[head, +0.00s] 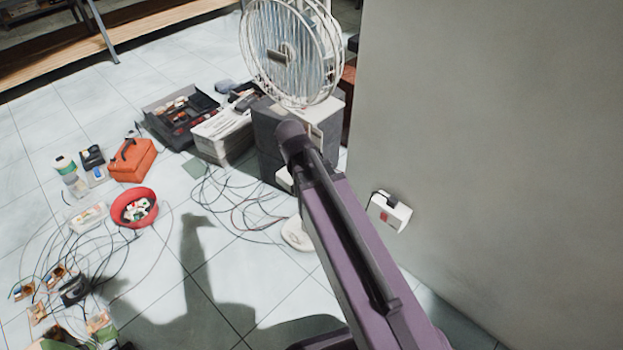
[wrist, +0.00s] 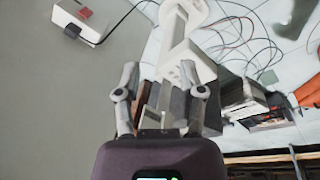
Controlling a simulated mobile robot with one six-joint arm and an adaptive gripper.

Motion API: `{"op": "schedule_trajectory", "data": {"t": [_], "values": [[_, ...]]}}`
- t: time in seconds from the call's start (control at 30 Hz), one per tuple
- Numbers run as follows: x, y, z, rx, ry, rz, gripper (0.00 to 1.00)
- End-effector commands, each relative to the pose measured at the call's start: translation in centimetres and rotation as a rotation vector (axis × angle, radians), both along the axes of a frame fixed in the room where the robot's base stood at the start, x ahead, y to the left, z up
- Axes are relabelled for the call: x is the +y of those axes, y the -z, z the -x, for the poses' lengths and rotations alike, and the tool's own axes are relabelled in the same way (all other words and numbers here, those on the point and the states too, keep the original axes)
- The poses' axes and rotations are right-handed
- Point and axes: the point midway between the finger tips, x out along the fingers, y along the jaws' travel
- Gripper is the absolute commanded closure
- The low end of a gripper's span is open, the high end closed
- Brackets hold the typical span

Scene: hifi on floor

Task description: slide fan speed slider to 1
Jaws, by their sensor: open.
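My arm crosses in front of those boxes and hides my gripper there. In the wrist view my gripper (wrist: 160,78) is open, its two dark grey fingers well apart. White parts (wrist: 178,52) show beyond and between the fingers, with a small round feature near the right fingertip. I cannot tell for sure which part of the fan these are. I cannot make out the fan speed slider or its setting. I cannot tell whether the fingers touch anything.
A wall (head: 490,150) is close on the right, with a white box with a red switch (head: 389,213) beside it. Cables, a red bowl (head: 134,208), an orange case (head: 132,160) and a dark tray (head: 178,112) lie on the tiled floor to the left.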

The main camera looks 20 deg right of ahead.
Motion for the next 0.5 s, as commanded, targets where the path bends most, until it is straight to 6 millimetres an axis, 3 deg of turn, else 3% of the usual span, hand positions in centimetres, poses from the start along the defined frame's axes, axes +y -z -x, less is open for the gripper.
{"op": "schedule_trajectory", "data": {"t": [0.2,0.5], "values": [[-0.4,-1.6,2.3,0.041,-0.102,-0.069,0.49],[-0.5,-2.7,4.2,0.069,-0.216,-0.144,0.49]]}}
